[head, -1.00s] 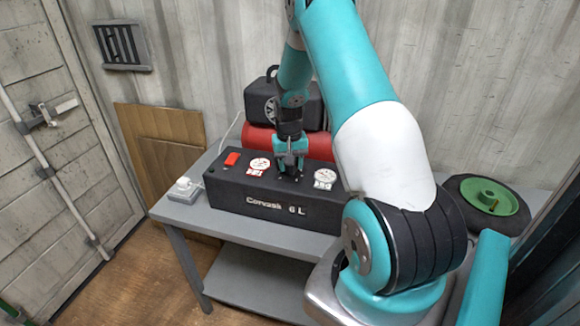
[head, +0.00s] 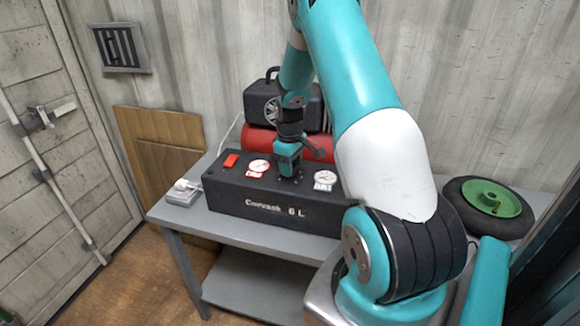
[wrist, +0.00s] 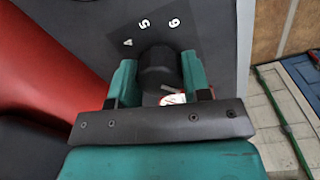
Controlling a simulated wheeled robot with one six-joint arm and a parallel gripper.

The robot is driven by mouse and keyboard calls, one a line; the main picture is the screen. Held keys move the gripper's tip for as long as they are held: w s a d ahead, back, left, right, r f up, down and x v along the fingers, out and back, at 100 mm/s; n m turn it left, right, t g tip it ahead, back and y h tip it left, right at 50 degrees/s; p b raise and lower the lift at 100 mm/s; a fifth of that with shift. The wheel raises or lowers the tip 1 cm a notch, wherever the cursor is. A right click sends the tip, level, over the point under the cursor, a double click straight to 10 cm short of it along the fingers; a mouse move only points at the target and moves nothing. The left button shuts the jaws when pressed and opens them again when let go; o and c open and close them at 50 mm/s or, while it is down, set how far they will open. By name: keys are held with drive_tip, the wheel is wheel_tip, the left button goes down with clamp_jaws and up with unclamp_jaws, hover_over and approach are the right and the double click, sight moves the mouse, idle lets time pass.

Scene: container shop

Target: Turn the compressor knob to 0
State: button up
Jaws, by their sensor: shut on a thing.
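The compressor (head: 270,206) is a dark box marked "Corvask 6 L" on a grey table, with two white round gauges and a red switch (head: 231,160) on its top. My gripper (head: 288,172) points down onto the top between the gauges. In the wrist view, my gripper (wrist: 158,88) is shut on the black round knob (wrist: 157,66), one teal finger on each side. White digits, among them 5 and 6, show on the panel beyond the knob. The knob's pointer and the 0 mark cannot be made out. In the head view my gripper hides the knob.
A red tank (head: 262,140) and a black motor housing (head: 299,106) stand right behind the panel. A grey socket box (head: 183,193) sits at the table's left end. A black wheel with a green hub (head: 490,197) lies at the right. The table's front edge (head: 250,232) is clear.

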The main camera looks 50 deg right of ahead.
drive_tip(key=shift+s+n, duration=0.1)
drive_tip(key=shift+n, duration=0.5)
drive_tip(key=o, duration=0.9)
drive_tip(key=shift+o, duration=0.2)
wheel_tip(320, 180, up, 18)
drive_tip(key=b, duration=0.3)
drive_tip(key=shift+a+f, duration=0.25)
